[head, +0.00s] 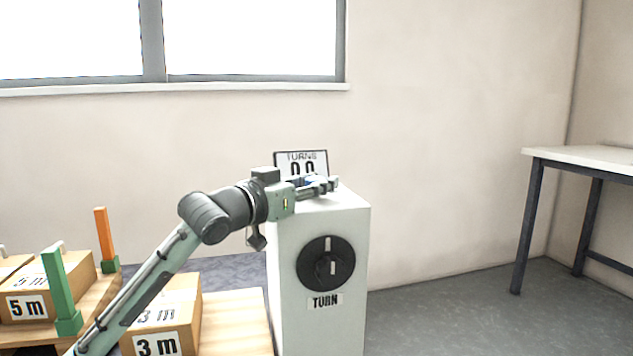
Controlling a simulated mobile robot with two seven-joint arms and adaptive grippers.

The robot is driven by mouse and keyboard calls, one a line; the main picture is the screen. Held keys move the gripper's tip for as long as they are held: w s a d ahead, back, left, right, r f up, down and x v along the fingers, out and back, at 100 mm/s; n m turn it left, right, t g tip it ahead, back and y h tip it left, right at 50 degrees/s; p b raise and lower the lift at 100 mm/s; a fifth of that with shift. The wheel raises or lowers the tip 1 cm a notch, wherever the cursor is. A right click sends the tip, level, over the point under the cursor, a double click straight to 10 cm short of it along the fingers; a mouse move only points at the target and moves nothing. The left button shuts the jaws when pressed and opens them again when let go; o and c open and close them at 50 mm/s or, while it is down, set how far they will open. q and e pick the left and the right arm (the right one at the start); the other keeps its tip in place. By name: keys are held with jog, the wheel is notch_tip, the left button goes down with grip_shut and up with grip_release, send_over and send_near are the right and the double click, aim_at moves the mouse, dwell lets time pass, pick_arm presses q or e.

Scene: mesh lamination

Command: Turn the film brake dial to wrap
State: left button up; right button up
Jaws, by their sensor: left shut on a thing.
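A white cabinet (330,220) stands in the middle of the head view. My left gripper (322,186) reaches in from the left and lies over the cabinet's top. It is shut on a small blue piece (309,180) on the top, mostly hidden by the fingers; this looks like the film brake dial, but no label or setting of it can be read. My right gripper is not in view.
A "TURNS" counter (300,160) stands behind the gripper, its digits partly covered. At the lower left are "3 m" and "5 m" boxes (180,310), a green post (57,285) and an orange post (104,236). A table (590,160) stands at the right, with free floor before it.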

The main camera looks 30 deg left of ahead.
pick_arm(q)
jog(key=o, duration=1.2)
jog(key=shift+s, duration=0.1)
jog(key=s, duration=0.8)
jog(key=s+a, duration=0.1)
jog(key=s, duration=0.2)
jog(key=shift+s, duration=0.4)
jog(key=shift+s, duration=0.1)
